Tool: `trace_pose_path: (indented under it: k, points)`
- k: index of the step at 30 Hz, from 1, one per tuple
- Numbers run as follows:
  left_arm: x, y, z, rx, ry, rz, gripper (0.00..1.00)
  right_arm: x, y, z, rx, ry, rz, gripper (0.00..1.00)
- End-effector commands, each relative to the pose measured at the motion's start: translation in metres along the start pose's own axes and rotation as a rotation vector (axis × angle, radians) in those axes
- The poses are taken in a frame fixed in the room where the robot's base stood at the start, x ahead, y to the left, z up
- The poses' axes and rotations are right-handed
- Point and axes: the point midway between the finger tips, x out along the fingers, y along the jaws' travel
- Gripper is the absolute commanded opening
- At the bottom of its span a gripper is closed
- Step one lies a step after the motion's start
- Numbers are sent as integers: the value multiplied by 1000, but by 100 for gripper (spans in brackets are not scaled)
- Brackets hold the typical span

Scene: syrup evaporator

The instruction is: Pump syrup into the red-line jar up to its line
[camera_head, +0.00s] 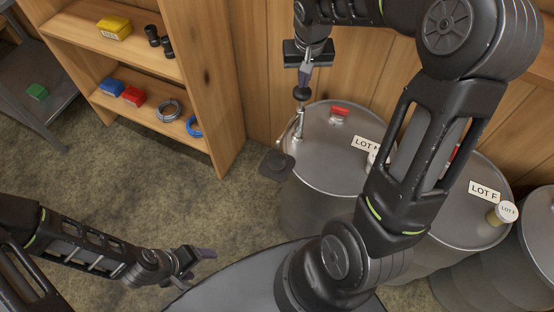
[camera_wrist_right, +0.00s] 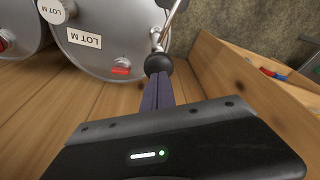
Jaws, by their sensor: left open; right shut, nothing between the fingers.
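A grey drum (camera_head: 330,170) stands by the wall, its label partly hidden in the head view and reading LOT M in the right wrist view (camera_wrist_right: 84,38). A metal hand pump (camera_head: 299,128) with a black ball knob (camera_head: 302,93) rises from its left rim. My right gripper (camera_head: 304,82) is shut and empty, fingers pointing down at the knob. In the right wrist view its fingertips (camera_wrist_right: 158,80) meet or nearly meet the knob (camera_wrist_right: 158,64); contact is unclear. My left gripper (camera_head: 203,262) is open and empty, low and left of the drum. No jar with a red line shows.
A small dark plate (camera_head: 277,165), bare, sits beside the drum under the pump side. A LOT F drum (camera_head: 470,225) stands at the right, partly behind my right arm. A wooden shelf (camera_head: 215,100) holds boxes and coils.

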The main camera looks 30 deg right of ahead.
Motion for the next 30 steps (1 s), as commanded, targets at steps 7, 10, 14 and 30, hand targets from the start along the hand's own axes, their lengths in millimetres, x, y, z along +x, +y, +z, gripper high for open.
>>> trace_pose_path:
  k: [7, 10, 14, 30]
  points:
    - [1, 0, 0, 0, 0, 0, 73, 1, 0, 0, 0, 0, 0, 0]
    - [4, -1, 0, 1, 1, 1, 73, 5, 0, 1, 0, 0, 0, 0]
    - [9, -3, -1, 2, 2, 2, 73, 11, 0, 2, 0, 0, 0, 0]
    - [28, -8, -3, 6, 7, 8, 73, 38, 0, 8, 0, -2, 1, 0]
